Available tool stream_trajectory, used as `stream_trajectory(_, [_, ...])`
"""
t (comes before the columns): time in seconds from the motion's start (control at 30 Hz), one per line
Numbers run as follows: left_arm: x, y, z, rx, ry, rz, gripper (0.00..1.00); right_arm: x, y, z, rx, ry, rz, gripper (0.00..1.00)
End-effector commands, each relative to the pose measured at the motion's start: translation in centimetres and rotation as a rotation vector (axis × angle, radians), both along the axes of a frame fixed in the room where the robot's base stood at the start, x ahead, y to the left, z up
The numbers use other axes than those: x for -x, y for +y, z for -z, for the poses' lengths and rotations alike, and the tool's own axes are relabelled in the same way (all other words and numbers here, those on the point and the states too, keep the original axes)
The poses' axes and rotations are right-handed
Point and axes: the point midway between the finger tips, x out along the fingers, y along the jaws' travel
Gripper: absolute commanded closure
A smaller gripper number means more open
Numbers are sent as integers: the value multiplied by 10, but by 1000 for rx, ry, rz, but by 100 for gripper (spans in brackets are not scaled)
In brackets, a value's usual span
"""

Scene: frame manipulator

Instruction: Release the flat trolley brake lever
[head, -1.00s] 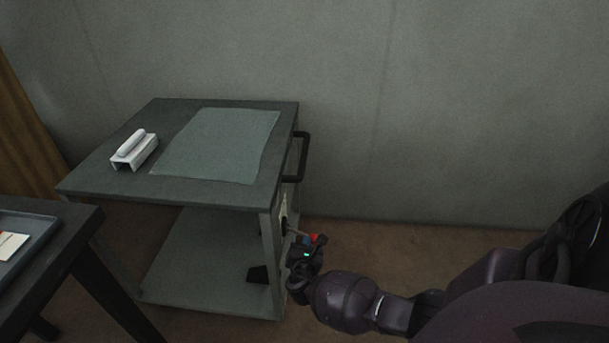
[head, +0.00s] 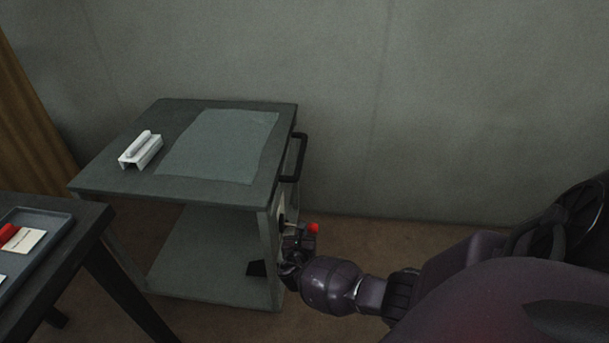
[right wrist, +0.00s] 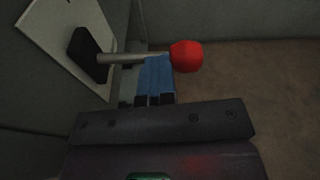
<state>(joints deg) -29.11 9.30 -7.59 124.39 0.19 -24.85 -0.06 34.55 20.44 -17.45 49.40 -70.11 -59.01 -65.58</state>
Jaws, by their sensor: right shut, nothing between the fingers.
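The flat trolley (head: 215,270) stands against the wall, with a dark top and a lower shelf. The brake lever (right wrist: 125,58) is a metal rod from a black pivot (right wrist: 88,55) on a white plate, ending in a red knob (right wrist: 186,56). In the right wrist view it points right, roughly level. The knob also shows in the head view (head: 313,228). My right gripper (right wrist: 158,75) is shut and empty, its blue fingers at the rod just left of the knob. Touching or slightly apart, I cannot tell. My left gripper is out of view.
A black push handle (head: 299,160) sticks out from the trolley's right side, above my right gripper. A white bracket-like object (head: 141,151) and a grey-green sheet (head: 220,147) lie on top. A dark table (head: 90,222) with a tray (head: 52,255) stands at left. Floor to the right is clear.

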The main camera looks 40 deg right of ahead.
Motion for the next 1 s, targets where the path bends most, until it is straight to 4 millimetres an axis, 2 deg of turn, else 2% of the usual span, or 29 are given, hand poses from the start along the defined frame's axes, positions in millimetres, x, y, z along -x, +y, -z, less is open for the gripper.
stream_trajectory(0.4, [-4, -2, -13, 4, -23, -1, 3, -1, -2, -12, 88, 99, 5, 100])
stream_trajectory(1.0, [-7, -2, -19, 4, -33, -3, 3, -2, 0, -21, 185, 214, 5, 100])
